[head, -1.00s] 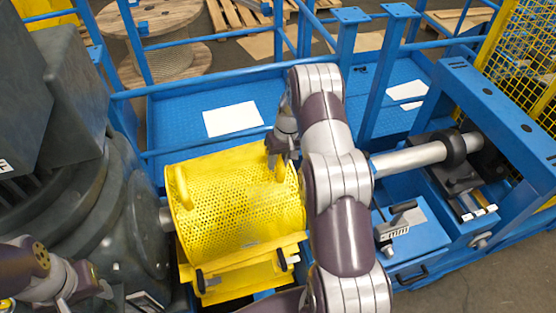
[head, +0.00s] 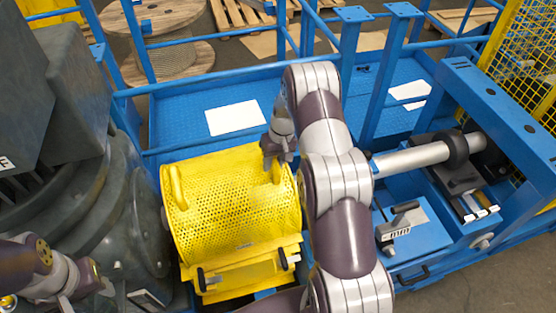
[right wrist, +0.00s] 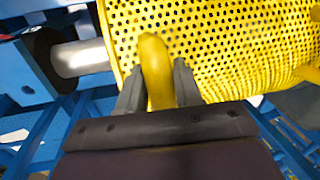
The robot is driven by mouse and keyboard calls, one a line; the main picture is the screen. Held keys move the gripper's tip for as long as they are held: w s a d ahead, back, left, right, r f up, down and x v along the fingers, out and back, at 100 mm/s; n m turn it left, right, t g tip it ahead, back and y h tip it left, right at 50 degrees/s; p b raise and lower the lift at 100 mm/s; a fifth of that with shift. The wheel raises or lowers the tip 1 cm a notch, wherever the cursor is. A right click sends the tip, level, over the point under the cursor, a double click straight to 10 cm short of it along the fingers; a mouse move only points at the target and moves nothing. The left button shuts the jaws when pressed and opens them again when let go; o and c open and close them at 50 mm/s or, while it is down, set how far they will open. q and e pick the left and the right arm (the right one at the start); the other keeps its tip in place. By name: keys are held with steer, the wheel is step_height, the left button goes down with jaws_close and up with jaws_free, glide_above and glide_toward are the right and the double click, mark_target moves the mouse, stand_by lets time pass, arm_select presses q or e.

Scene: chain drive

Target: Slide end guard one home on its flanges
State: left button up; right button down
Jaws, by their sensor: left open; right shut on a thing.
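The end guard (head: 235,205) is a yellow perforated half-cylinder cover in the middle of the head view, with a handle at each end. My right gripper (head: 277,160) is at its right handle. In the right wrist view my right gripper (right wrist: 158,85) has its two fingers on either side of the yellow handle (right wrist: 156,70) and is shut on it. The guard's lower edge sits over a yellow base with flanges (head: 240,270) and black clamps; whether it is fully seated I cannot tell. My left arm shows at the lower left; its gripper (head: 100,285) is partly visible, away from the guard.
A large dark motor housing (head: 80,200) stands left of the guard. A grey shaft (head: 410,158) with a black bearing runs to the right in a blue frame (head: 500,110). Blue rails and a blue deck with a white sheet (head: 234,118) lie behind.

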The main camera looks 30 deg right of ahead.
steer(key=shift+a, duration=0.5)
steer(key=c, duration=0.7)
jaws_free()
steer(key=shift+a, duration=0.15)
